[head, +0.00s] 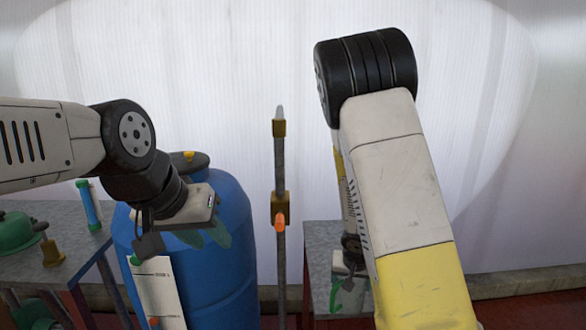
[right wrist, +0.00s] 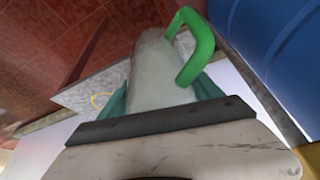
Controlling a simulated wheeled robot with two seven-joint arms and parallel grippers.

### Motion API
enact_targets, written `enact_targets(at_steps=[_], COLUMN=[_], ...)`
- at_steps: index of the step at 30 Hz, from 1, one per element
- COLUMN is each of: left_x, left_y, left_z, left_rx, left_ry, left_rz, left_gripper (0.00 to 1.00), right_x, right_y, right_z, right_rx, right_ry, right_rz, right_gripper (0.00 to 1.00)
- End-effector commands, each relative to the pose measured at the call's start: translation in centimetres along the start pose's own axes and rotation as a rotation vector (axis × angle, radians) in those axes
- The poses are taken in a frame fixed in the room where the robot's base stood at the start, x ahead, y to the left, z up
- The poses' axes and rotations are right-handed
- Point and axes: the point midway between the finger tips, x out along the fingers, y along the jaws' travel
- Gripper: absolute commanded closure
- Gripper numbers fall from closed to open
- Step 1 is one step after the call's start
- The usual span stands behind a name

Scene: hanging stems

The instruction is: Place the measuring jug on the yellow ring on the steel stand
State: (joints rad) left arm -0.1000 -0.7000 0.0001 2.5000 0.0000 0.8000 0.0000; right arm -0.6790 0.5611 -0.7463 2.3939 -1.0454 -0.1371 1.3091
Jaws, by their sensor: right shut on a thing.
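The measuring jug (right wrist: 152,75), pale and translucent with a green handle (right wrist: 203,45), is between the teal fingers of my right gripper (right wrist: 163,92), which is shut on it. In the head view the jug's green handle (head: 337,294) shows beside my right forearm, which hides most of that gripper. The steel stand (head: 322,262) is at the lower right; its grey top (right wrist: 75,97) also shows in the right wrist view. My left gripper (head: 204,236) appears open, over the blue barrel.
A blue barrel (head: 232,215) stands left of an upright grey pole (head: 280,165) with brass clamps and an orange knob. A grey bench (head: 35,265) at the left holds a green object, a brass piece and a blue tube. A white panel hangs before the barrel.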

Motion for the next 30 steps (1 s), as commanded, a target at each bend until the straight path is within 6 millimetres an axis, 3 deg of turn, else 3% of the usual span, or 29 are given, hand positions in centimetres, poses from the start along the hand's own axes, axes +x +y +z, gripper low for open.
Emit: enact_targets(at_steps=[8,30], left_x=[0.0,0.0], left_y=[0.0,0.0], left_z=[0.0,0.0], left_rx=[0.0,0.0], left_ry=[0.0,0.0], left_rz=[0.0,0.0], left_gripper=[0.64,0.64], right_x=[-0.49,-0.49], right_y=[-0.74,-0.83], right_z=[-0.49,-0.54], right_rx=[-0.163,-0.173], right_ry=[0.0,-0.001], right_rz=[-0.068,-0.071], right_gripper=[0.69,0.69])
